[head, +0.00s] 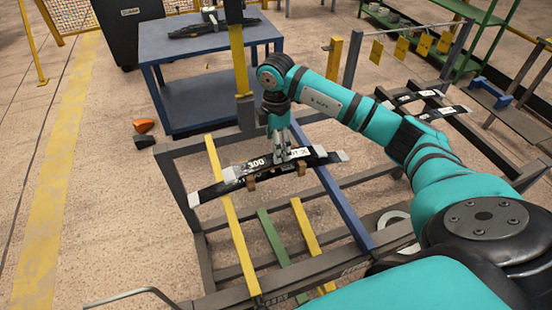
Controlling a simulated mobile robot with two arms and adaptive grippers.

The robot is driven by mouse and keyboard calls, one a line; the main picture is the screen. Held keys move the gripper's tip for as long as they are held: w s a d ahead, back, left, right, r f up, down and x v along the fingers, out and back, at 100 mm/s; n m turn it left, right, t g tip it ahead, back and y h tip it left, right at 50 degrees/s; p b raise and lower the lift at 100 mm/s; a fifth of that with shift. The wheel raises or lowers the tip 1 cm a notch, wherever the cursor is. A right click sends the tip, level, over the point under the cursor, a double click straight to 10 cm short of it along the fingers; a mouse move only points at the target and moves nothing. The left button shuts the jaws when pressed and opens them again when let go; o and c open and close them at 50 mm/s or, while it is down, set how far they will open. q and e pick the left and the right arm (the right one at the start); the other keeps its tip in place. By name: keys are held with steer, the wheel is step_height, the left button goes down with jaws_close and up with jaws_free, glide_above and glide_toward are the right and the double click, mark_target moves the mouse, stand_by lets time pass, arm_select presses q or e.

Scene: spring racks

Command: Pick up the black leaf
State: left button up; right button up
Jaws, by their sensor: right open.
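A black leaf spring (225,182) with light grey ends and white "300" markings lies across the bars of the dark metal rack (182,185). It looks like two long leaves stacked or side by side; I cannot tell which. Small brown blocks show at its front edge. My right gripper (291,156) points down at the middle of the leaf, just right of the "300" marking. Its fingers are open and reach the leaf's level; whether they touch it is hard to see. My left gripper is out of view.
A blue table (205,98) behind the rack carries another dark leaf assembly (200,29). More black leaves (444,113) lie on a rack at right. Orange (143,126) and black (144,141) pieces lie on the floor.

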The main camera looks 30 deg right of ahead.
steer(key=f, duration=0.1)
steer(key=f+p, duration=0.1)
steer(key=f, duration=0.3)
steer(key=shift+s+a, duration=0.25)
steer(key=shift+s, duration=0.05)
steer(key=c, duration=1.2)
steer(key=shift+r, duration=0.1)
steer(key=shift+c, duration=1.1)
